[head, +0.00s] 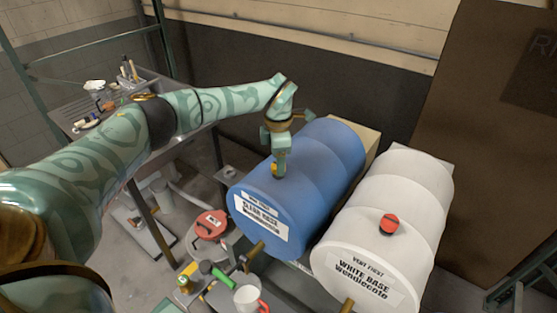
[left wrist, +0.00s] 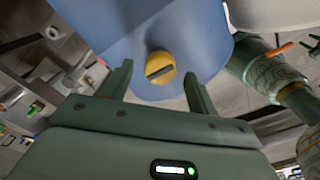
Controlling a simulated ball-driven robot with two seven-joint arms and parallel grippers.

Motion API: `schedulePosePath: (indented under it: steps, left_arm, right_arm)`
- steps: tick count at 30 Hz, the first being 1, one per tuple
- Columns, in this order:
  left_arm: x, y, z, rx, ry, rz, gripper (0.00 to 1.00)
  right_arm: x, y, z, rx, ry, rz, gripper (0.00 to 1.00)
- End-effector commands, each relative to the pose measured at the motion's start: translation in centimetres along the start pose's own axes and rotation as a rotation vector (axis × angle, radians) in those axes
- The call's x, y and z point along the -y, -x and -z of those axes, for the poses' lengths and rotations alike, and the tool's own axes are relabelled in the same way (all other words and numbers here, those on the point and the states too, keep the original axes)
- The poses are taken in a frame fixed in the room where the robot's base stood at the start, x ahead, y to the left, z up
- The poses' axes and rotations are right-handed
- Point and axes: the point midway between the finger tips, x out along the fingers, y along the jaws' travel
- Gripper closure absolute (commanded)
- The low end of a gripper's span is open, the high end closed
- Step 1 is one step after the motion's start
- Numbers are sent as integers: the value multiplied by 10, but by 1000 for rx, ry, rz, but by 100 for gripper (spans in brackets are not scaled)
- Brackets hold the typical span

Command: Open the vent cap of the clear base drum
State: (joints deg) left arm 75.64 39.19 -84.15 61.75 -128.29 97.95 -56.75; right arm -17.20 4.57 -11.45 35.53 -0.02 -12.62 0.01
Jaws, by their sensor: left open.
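The clear base drum (head: 322,160) is blue and lies on its side, its white label on the front end. Its yellow vent cap (left wrist: 160,67) shows in the left wrist view as a round knob with a dark slanting bar across it. In the head view the cap (head: 274,170) is mostly hidden by my left gripper (head: 280,167), which points down at the drum's upper side. In the left wrist view the fingers of this gripper (left wrist: 158,76) stand apart, one on each side of the cap, with gaps visible.
A white drum (head: 400,190) labelled white base, with a red cap (head: 389,224), lies close on the right. Below the drums are a red-lidded can (head: 210,224) and a white cup (head: 247,298). A bench (head: 160,110) with small items stands at the back left.

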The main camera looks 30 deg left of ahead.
Motion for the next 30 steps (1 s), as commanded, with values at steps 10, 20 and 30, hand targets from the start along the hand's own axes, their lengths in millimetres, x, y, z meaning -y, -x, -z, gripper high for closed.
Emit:
schedulePosePath:
  steps: [10,20,30]
  left_arm:
    - [0,-12,0,1,0,0,41]
    - [0,-12,0,0,0,0,86]
    - [0,-11,0,0,63,-1,86]
  right_arm:
    - [0,1,0,0,0,0,64]
    - [0,1,0,-1,-1,0,64]
    - [0,6,1,-1,-1,0,64]
